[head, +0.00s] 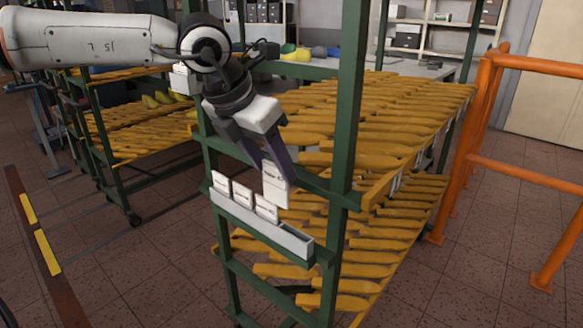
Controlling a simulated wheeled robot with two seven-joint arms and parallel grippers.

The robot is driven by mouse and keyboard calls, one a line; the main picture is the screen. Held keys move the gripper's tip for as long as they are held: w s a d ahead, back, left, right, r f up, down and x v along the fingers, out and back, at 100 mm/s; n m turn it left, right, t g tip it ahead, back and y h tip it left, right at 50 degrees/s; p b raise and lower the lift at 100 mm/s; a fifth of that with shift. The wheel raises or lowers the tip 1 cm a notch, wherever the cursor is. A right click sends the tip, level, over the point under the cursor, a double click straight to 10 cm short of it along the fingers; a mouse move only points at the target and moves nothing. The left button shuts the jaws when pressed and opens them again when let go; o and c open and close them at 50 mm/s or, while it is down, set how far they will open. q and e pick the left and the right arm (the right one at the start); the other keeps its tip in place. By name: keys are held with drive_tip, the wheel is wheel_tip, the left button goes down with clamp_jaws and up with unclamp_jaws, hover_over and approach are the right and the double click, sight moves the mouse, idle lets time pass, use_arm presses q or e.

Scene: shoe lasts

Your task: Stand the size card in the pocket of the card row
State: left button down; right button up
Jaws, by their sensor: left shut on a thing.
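My left gripper (278,168) comes in from the upper left and points down at the green rack's near side. It is shut on a white size card (276,187), which hangs roughly upright with small dark print near its top. The card row (292,238) is a pale, narrow trough fixed along the rack's near end. Several white cards stand in its left and middle part. The right end of the trough looks empty. The held card is just above and behind the row's rightmost card in the picture; its lower edge shows. My right gripper is not in view.
Green rack posts (348,110) rise close to the right of the gripper. Shelves of yellow shoe lasts (390,105) fill the rack behind. An orange rail (480,130) stands at right. Open tiled floor (120,270) lies at left.

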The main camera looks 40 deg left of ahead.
sight(276, 190)
use_arm(q)
drive_tip(key=d+f+b, duration=0.3)
drive_tip(key=d+f, duration=0.1)
drive_tip(key=shift+w+f, duration=0.4)
idle(0.6)
drive_tip(key=shift+f, duration=0.1)
drive_tip(key=shift+f+b, duration=0.1)
drive_tip(key=shift+b, duration=0.45)
idle(0.4)
drive_tip(key=shift+w, duration=0.1)
drive_tip(key=shift+b, duration=0.8)
